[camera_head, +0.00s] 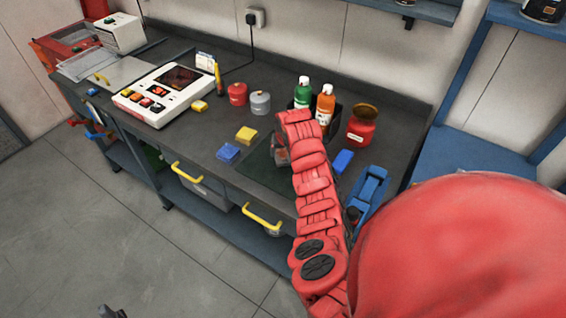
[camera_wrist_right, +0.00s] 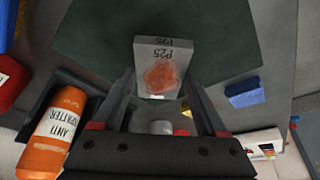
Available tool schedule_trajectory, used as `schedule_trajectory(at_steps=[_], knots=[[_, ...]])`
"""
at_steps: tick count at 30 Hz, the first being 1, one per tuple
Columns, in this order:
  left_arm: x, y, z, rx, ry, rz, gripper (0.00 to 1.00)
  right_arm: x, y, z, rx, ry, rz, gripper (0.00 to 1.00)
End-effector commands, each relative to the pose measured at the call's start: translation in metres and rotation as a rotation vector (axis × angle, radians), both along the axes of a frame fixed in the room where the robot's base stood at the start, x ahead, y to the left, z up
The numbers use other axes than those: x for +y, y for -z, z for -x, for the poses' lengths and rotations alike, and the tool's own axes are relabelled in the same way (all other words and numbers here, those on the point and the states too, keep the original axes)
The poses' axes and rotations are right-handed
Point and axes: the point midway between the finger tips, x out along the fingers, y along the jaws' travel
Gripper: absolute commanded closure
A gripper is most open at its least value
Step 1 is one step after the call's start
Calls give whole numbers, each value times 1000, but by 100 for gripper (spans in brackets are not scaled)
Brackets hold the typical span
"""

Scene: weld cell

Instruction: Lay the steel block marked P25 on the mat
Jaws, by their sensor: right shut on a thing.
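The grey steel block marked P25 (camera_wrist_right: 150,48) is between the fingers of my right gripper (camera_wrist_right: 158,85) in the right wrist view. An orange-red patch covers part of its face. In the head view the right gripper (camera_head: 281,155) is over the dark green mat (camera_head: 262,176), largely hidden by my red arm. The mat also fills the area behind the block in the wrist view (camera_wrist_right: 90,35). I cannot tell whether the block touches the mat. A small dark piece at the bottom edge of the head view may be my left gripper (camera_head: 108,312); its fingers are unclear.
Blue (camera_head: 228,153) and yellow (camera_head: 246,134) blocks lie left of the mat; another blue block (camera_head: 343,161) lies right of it. Green (camera_head: 302,92) and orange (camera_head: 325,105) bottles stand behind, near a red jar (camera_head: 361,126). A blue clamp-like tool (camera_head: 369,190) is at the right.

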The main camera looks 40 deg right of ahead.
Motion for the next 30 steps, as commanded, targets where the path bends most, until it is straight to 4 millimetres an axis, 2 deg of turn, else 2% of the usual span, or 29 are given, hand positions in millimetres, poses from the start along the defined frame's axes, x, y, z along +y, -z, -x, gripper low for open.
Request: schedule_trajectory(at_steps=[7, 12, 14, 26, 27, 30], knots=[[0, 11, 0, 0, 0, 0, 50, -3, 0, -9, -6, -3, 0, 100], [0, 18, 0, 0, 0, 0, 50, -3, 29, -7, -1, 0, 0, 100], [0, 19, 0, 0, 0, 0, 50, -3, 33, -7, -3, -1, 1, 100], [0, 21, 0, 0, 0, 0, 50, -3, 37, -7, -4, -1, 1, 100], [0, 20, 0, 0, 0, 0, 50, -3, 37, -7, -3, -1, 1, 18], [0, 19, 0, 0, 0, 0, 50, -3, 37, -7, -3, -1, 1, 0]])
